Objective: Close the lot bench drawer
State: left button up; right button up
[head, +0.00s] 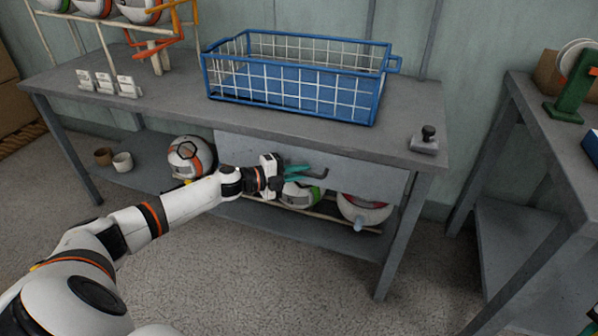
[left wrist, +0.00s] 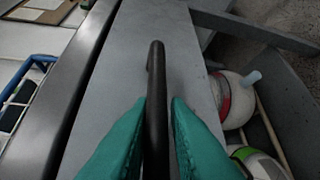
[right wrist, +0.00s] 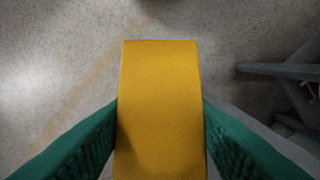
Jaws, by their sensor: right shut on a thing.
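The grey lot bench drawer (head: 350,173) sits under the top of the bench (head: 185,107), and its front looks about flush with the bench edge; any small gap is hard to tell. Its dark bar handle (head: 316,174) also shows in the left wrist view (left wrist: 156,75). My left gripper (head: 296,171) is at the drawer front, its teal fingers on either side of the handle with a narrow gap, so it looks open around it. My right gripper (right wrist: 160,115) is shut on a yellow block (right wrist: 158,90) above the floor; it is out of the head view.
Another bench (head: 520,140) stands at right, with open floor in front.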

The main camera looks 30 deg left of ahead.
pick_arm(q)
jog(key=shift+w+a+r, duration=0.15)
jog(key=shift+a+r, duration=0.05)
jog(key=shift+r, duration=0.2)
